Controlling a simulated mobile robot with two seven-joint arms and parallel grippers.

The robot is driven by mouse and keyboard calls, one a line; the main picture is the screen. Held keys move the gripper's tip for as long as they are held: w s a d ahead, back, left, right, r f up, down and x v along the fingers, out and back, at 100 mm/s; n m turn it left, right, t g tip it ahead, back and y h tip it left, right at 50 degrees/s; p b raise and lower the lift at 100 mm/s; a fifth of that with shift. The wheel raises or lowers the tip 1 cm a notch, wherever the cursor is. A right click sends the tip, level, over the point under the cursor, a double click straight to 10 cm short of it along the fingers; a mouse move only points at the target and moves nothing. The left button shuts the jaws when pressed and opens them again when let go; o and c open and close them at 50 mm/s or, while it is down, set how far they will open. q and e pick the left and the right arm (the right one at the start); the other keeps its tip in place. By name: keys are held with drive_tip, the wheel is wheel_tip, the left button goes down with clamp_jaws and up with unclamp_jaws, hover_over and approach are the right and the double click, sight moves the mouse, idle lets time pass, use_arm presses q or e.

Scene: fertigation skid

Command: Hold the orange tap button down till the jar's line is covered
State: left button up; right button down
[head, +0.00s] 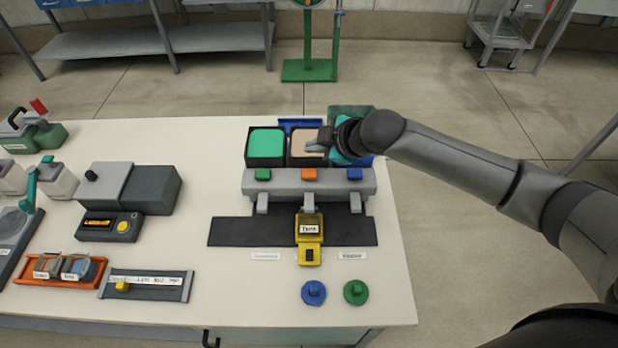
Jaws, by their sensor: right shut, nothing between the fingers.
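The orange tap button (309,174) sits in the middle of a grey tap bar, between a green button (263,174) and a blue button (355,174). Below the middle spout stands a yellow jar (310,253) with a white label; its fill line and liquid level cannot be made out. My right gripper (317,144) comes in from the right, shut and empty. In the picture it lies over the peach-topped tank (302,155), behind and above the orange button, and appears apart from it. My left gripper is not in view.
A green-topped tank (266,143) stands left of the peach one; a teal-topped one is partly hidden by my arm. Blue (314,292) and green (355,292) lids lie in front. A grey device (128,188), orange tray (29,279) and slider board (170,294) are left.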

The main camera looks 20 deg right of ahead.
drive_tip(key=b, duration=0.4)
hover_over(307, 170)
drive_tip(key=s+d, duration=0.1)
drive_tip(key=s, duration=0.1)
wheel_tip(307, 170, down, 5)
drive_tip(key=shift+w+r, duration=0.1)
drive_tip(key=shift+r, duration=0.1)
drive_tip(key=shift+f, duration=0.45)
idle(0.7)
drive_tip(key=shift+f, duration=0.15)
drive_tip(key=shift+f, duration=0.25)
drive_tip(key=shift+f, duration=0.65)
idle(4.6)
